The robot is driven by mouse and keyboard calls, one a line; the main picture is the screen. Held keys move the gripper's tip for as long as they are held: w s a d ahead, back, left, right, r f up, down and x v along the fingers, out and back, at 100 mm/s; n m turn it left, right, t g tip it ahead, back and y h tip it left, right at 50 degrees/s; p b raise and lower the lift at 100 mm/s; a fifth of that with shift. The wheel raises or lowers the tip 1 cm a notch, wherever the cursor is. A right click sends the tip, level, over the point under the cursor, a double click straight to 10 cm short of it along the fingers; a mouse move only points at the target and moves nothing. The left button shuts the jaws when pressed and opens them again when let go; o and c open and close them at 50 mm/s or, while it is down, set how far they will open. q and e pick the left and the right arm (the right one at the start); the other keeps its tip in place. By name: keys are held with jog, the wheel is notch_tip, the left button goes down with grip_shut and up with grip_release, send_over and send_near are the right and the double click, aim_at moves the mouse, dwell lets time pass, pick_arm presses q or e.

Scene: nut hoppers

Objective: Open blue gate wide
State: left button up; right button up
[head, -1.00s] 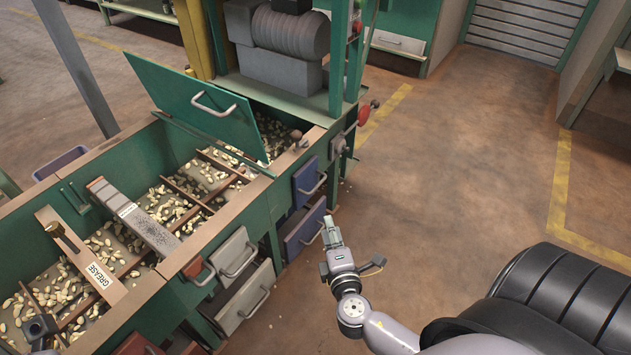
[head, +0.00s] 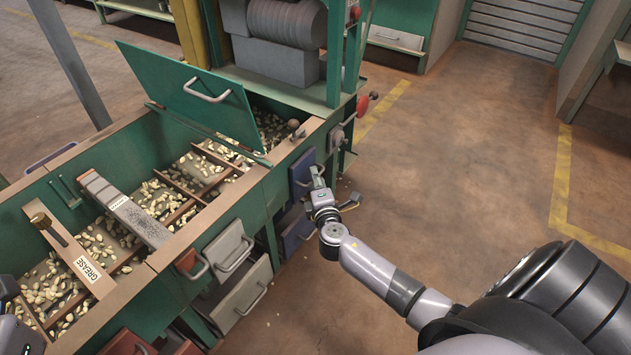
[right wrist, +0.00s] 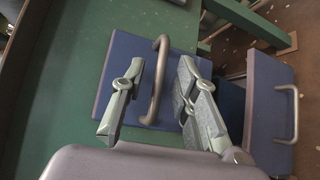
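The upper blue gate (head: 301,168) is on the green hopper's right side; its metal handle (right wrist: 158,80) shows in the right wrist view. The gate's blue panel (right wrist: 125,72) lies behind the handle. My right gripper (head: 317,178) is at this gate. In the right wrist view its two fingers (right wrist: 160,98) are apart, one on each side of the handle, with nothing clamped. I cannot tell whether they touch the handle. A second blue gate (right wrist: 270,110) with its own handle sits beside it, lower in the head view (head: 297,230). A dark part of my left arm shows at the lower left edge; its fingers are unclear.
The hopper bins hold many nuts. A green lid (head: 187,92) with a handle stands raised above them. Grey gates (head: 229,248) and a red gate (head: 128,343) are on the same side. A red knob (head: 363,105) sticks out nearby. The floor to the right is clear.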

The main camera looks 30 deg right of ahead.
jog(key=shift+w+d, duration=0.15)
jog(key=shift+w, duration=0.25)
jog(key=shift+c, duration=0.2)
grip_shut()
dwell(0.5)
